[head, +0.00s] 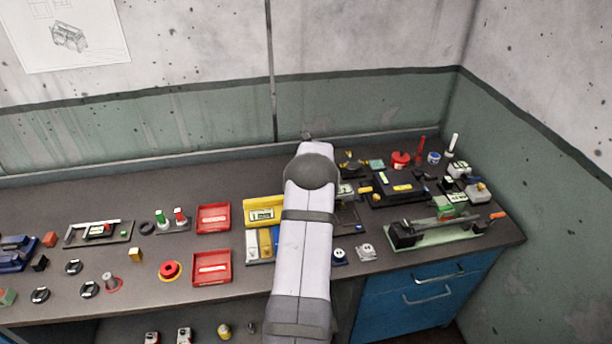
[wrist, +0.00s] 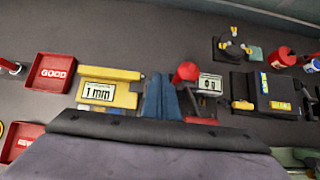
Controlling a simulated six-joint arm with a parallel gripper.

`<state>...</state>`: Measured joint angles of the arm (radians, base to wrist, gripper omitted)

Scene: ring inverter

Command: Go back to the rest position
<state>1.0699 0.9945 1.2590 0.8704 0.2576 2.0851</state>
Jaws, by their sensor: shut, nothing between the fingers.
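In the wrist view my gripper (wrist: 160,98) shows as two blue-grey fingers pressed together, shut and empty. They point over the bench between a yellow 1 mm gauge (wrist: 108,90) and a small display marked 0 g (wrist: 210,84). A red knob-like part (wrist: 186,72) shows just right of the fingertips. The dark housing of my gripper fills the bottom of that view. In the head view my pale arm reaches up over the middle of the bench and hides the gripper and the objects behind it.
Two red trays (head: 213,217) stand left of the yellow gauge (head: 264,213). A black box (head: 400,190), red and blue pots and a green-based fixture (head: 440,230) crowd the right. Several small parts lie at left. The concrete wall stands behind the bench.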

